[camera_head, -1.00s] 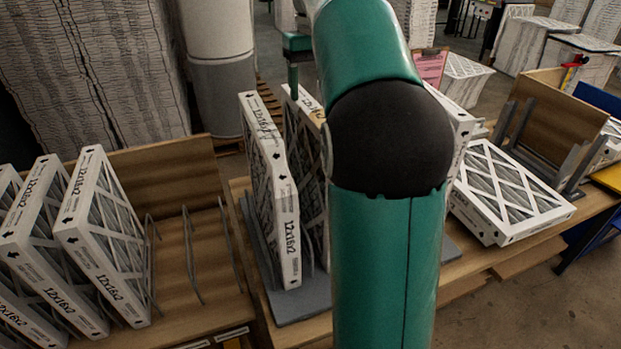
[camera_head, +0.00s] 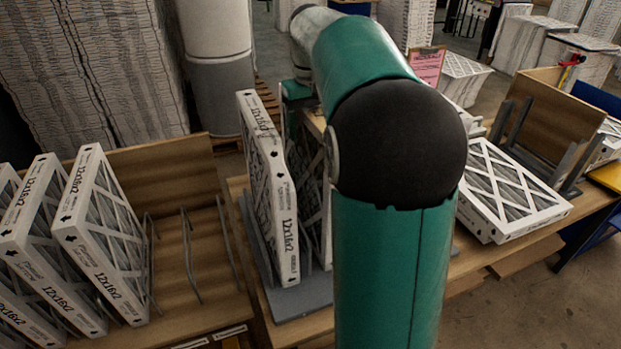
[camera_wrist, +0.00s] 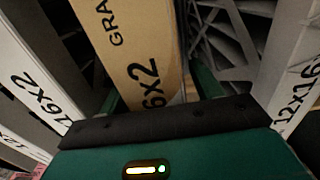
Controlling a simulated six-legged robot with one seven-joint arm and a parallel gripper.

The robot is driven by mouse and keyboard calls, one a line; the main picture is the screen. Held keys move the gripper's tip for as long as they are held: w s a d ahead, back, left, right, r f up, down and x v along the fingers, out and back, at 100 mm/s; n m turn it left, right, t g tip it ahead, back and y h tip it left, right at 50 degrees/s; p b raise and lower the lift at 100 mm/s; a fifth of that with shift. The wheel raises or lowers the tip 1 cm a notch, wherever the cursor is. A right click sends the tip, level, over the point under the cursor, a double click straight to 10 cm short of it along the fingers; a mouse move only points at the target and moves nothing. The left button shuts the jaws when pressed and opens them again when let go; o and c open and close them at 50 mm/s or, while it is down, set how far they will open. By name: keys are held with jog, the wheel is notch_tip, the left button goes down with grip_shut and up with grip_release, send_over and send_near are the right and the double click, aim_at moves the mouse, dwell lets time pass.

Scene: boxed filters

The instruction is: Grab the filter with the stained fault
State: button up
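The filter with a tan, brownish frame edge (camera_wrist: 145,60) stands on edge in the middle of the wrist view, unlike its white-framed neighbours. In the head view only a little of its top edge (camera_head: 314,124) shows, the rest hidden by my arm and the front white filter. My gripper (camera_wrist: 158,92) has its green fingers on either side of the tan filter. A narrow gap shows at the right finger, so it looks open around the filter. In the head view, my gripper (camera_head: 302,108) is low at the top of the row, mostly hidden.
A white filter (camera_head: 270,190) stands close on the left in the grey rack (camera_head: 305,302). Another white filter (camera_wrist: 296,80) is close on the right in the wrist view. More filters (camera_head: 100,235) lean in the left wooden rack. One filter (camera_head: 508,190) lies flat on the right.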

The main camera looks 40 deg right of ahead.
grip_shut()
jog(key=shift+r, duration=0.1)
